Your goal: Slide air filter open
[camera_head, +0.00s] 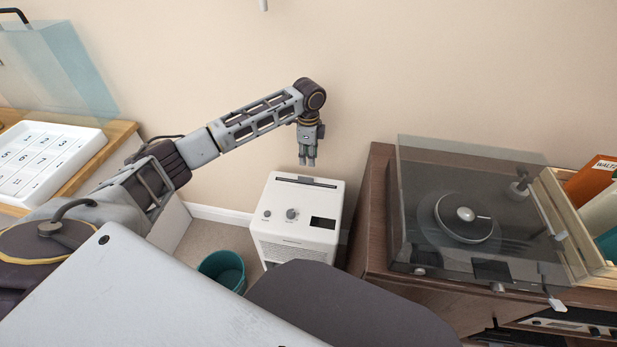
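The air filter (297,210) is a white box standing on the floor against the wall, in the middle of the head view. Its top has a dark slot near the back edge, two knobs and a small dark display, with a grille on the front. My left arm reaches in from the left. My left gripper (307,161) points down above the back edge of the filter, apart from it as far as I can tell. Its fingers look close together with a thin gap; whether they are open or shut is unclear. My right gripper is not in view.
A wooden cabinet (376,221) with a lidded turntable (466,217) stands close on the right. A teal bin (222,268) sits on the floor to the filter's left. A white numbered tray (92,143) lies on a wooden table (117,134) at the far left.

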